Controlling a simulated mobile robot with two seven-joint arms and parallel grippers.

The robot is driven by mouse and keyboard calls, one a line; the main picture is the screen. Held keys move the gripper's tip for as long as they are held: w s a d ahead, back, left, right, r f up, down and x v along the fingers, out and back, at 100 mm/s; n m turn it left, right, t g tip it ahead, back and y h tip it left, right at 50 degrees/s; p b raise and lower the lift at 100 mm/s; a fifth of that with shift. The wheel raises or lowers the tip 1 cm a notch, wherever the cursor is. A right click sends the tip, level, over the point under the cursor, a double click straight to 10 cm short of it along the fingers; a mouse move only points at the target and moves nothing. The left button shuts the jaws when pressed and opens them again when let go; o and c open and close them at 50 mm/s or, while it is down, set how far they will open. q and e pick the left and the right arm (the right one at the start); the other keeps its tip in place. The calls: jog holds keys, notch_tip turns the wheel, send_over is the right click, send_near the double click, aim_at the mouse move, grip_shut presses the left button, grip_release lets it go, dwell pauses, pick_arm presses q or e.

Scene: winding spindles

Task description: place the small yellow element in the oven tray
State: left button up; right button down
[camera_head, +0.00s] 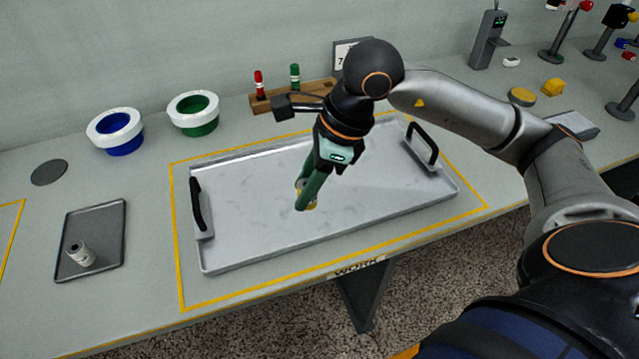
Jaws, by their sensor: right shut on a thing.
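The oven tray is the large light-grey tray (258,239) with two black handles, lying inside a yellow outline on the table. My right gripper (306,203) reaches over the middle of the tray from above, with green fingers pointing down. It is shut on the small yellow element (311,207), of which only small parts show at the fingertips. I cannot tell whether the element touches the tray floor. My left gripper is not in view.
A small dark tray (105,225) with a white-grey cylinder (80,253) lies at left. Blue (117,131) and green (194,113) white-rimmed bowls stand behind. A wooden rack (262,104) holds red and green items. Yellow pieces (552,87) and stands are at right.

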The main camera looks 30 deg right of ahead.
jog(key=m, duration=0.2)
jog(key=m+t+h, duration=0.1)
jog(key=shift+r+m, duration=0.35)
jog(key=shift+m, duration=0.05)
jog(key=m, duration=0.1)
jog(key=m+h, duration=0.1)
jog(key=m, duration=0.1)
jog(key=shift+d+r+m+t+b, duration=0.1)
jog(key=shift+r+m+t+b, duration=0.2)
jog(key=shift+r+t, duration=0.1)
jog(key=m+h, duration=0.1)
jog(key=m, duration=0.1)
jog(key=m+h, duration=0.1)
jog(key=m, duration=0.1)
jog(key=shift+s+d+r, duration=0.1)
jog(key=shift+d+r, duration=0.1)
jog(key=shift+r, duration=0.15)
jog(key=shift+d+f+m, duration=0.1)
jog(key=shift+d+m, duration=0.1)
jog(key=shift+m, duration=0.2)
jog(key=w+d+f, duration=0.2)
jog(key=w+f, duration=0.1)
jog(key=w+d+f, duration=0.3)
jog(key=w, duration=0.1)
jog(key=w+d+f, duration=0.3)
jog(key=shift+w+d+b, duration=0.15)
jog(key=shift+b, duration=0.15)
jog(key=f, duration=0.3)
jog(key=shift+w+d+f, duration=0.2)
jog(key=shift+f, duration=0.15)
